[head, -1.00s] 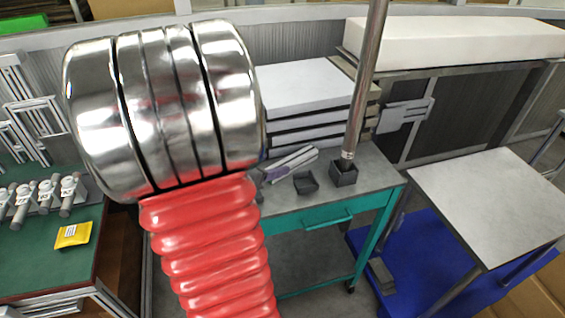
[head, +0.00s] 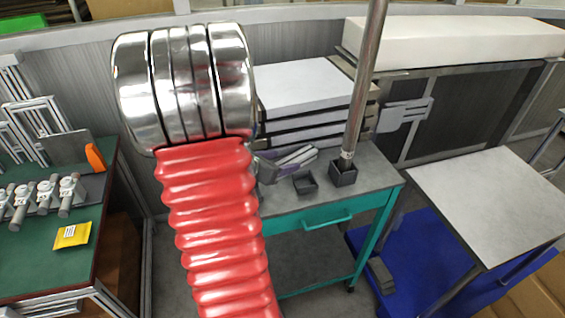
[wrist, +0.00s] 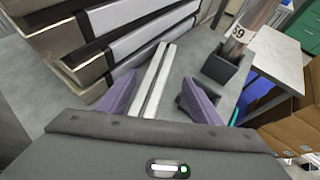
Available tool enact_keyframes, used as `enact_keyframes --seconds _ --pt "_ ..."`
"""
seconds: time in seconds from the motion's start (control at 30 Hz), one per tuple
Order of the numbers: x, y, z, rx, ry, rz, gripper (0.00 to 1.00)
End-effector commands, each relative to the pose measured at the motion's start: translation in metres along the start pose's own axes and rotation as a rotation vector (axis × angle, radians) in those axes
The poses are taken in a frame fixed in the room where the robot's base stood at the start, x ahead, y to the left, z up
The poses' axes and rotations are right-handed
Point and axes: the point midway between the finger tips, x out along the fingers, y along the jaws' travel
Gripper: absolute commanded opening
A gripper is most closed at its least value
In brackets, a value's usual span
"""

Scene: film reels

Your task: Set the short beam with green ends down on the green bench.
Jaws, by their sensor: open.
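A short, pale grey beam with a lengthwise groove (wrist: 160,72) lies over the grey-topped table, between my fingers in the wrist view. It also shows in the head view (head: 297,157); I cannot make out green ends on it. My gripper (wrist: 158,84) is open, with one purple finger on each side of the beam and a gap at the right finger. In the head view my gripper (head: 272,165) is partly hidden behind my arm.
The green bench holds several metal fittings (head: 45,192), a yellow packet (head: 72,235) and an orange item (head: 95,157). On the grey-topped table (head: 375,180) are stacked panels (head: 300,85), a small dark tray (head: 305,184) and a dark holder (head: 344,174) with a tall pole (head: 366,80).

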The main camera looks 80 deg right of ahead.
Motion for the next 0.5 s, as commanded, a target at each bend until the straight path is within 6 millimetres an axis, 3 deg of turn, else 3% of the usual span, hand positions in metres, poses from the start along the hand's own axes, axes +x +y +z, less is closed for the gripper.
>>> enact_keyframes --seconds 0.3,0.5 --pt "0.037 0.003 -0.002 -0.001 0.002 -0.003 0.59" --pt "0.044 0.003 -0.002 -0.001 0.001 0.000 0.59"
